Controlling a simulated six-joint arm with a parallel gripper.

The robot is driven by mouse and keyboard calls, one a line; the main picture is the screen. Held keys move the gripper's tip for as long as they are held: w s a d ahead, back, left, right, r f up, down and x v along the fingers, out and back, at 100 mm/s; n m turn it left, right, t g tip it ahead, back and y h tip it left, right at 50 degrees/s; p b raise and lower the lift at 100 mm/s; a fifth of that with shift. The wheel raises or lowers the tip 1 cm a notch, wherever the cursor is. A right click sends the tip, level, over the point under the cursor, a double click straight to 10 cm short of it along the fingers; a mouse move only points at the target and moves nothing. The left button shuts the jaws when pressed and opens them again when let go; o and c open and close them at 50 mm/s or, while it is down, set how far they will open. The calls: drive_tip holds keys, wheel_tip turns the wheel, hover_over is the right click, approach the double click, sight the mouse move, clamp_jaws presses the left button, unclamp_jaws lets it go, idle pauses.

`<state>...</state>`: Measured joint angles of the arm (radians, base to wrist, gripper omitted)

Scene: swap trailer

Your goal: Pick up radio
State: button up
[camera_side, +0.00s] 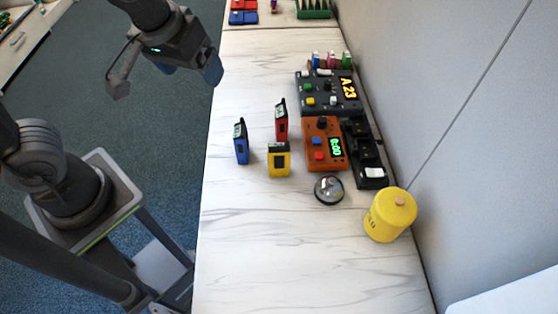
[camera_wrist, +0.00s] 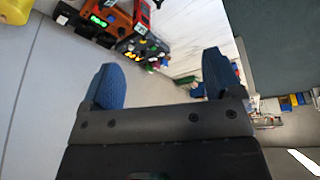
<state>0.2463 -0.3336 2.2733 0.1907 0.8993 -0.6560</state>
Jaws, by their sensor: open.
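Three handheld radios stand upright on the white marbled counter (camera_side: 300,240) in the side view. One is blue (camera_side: 241,142), one is red (camera_side: 281,120) and one is yellow (camera_side: 279,159). The blue one is leftmost, the red one is farther back, and the yellow one is nearer the front. My gripper (camera_side: 190,72) has blue fingertips and is raised at the upper left, over the counter's left edge and apart from the radios. In the wrist view my gripper (camera_wrist: 158,82) is open, with nothing between its fingers.
Right of the radios are an orange box (camera_side: 324,160) with a green display, a dark grey box (camera_side: 315,97) showing A 23, and a black charger-like rack (camera_side: 372,172). A round clear dome (camera_side: 328,190) and yellow canister (camera_side: 389,215) stand nearer. A wall borders the right. The front counter is clear.

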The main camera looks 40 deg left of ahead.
drive_tip(key=w+d+f+n+y, duration=0.1)
drive_tip(key=w+d+f+n, duration=0.2)
drive_tip(key=w+d+f, duration=0.3)
drive_tip(key=n+y, duration=0.1)
drive_tip(key=n, duration=0.1)
approach(279, 147)
drive_tip(key=shift+g, duration=0.4)
drive_tip(key=x, duration=0.6)
drive_tip(key=shift+d+f, duration=0.1)
drive_tip(key=shift+f, duration=0.35)
drive_tip(key=shift+w+x, duration=0.25)
drive_tip(key=shift+x, duration=1.05)
drive_tip(key=shift+w+x, duration=0.2)
drive_tip(key=shift+x, duration=1.1)
drive_tip(key=shift+r, duration=0.15)
drive_tip(key=shift+c, duration=0.3)
